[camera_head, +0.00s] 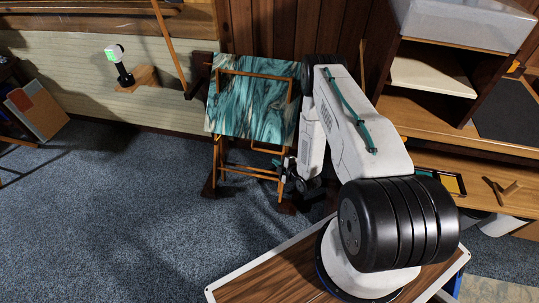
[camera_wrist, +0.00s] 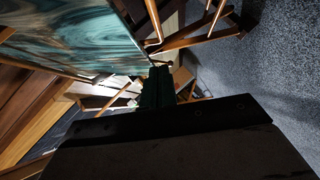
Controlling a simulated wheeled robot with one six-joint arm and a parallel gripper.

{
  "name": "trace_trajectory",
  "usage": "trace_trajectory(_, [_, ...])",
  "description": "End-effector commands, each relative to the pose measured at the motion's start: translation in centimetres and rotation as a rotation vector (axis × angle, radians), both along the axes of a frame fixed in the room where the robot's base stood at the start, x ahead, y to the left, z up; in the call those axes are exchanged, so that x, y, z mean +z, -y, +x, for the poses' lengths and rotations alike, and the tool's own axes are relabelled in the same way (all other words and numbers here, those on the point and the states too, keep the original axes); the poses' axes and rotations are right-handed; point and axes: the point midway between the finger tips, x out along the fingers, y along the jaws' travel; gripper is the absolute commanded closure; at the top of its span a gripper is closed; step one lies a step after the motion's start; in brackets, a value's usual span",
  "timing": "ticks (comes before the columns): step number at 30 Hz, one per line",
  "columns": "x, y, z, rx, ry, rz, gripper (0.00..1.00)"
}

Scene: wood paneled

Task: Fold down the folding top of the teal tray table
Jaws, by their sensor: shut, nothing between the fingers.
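The teal tray table (camera_head: 240,106) stands against the wood-paneled wall in the head view. Its marbled teal top is tilted steeply, nearly upright, with an orange-brown wooden frame and legs below it. My gripper (camera_head: 288,180) is low at the right side of the table, near its lower right legs, and partly hidden by my arm. In the wrist view the teal top (camera_wrist: 70,35) fills the upper left, and my shut, empty gripper fingers (camera_wrist: 158,85) are close to its lower edge. I cannot tell whether they touch it.
A wooden shelf unit (camera_head: 470,110) with a pale bin (camera_head: 465,22) stands at the right. A white-and-black device (camera_head: 118,65) sits on a wooden block at the left. A leaning board (camera_head: 38,110) is at the far left. Blue-grey carpet (camera_head: 110,220) is clear at front left.

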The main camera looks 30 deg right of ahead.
Motion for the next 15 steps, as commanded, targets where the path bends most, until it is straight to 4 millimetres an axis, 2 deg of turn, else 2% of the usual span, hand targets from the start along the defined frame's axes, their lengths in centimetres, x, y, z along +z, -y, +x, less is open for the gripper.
trace_trajectory(11, [-3.0, -0.9, 7.4, 0.002, 0.003, 0.001, 1.0])
trace_trajectory(15, [-4.2, 0.7, 8.5, -0.002, 0.0, 0.0, 1.0])
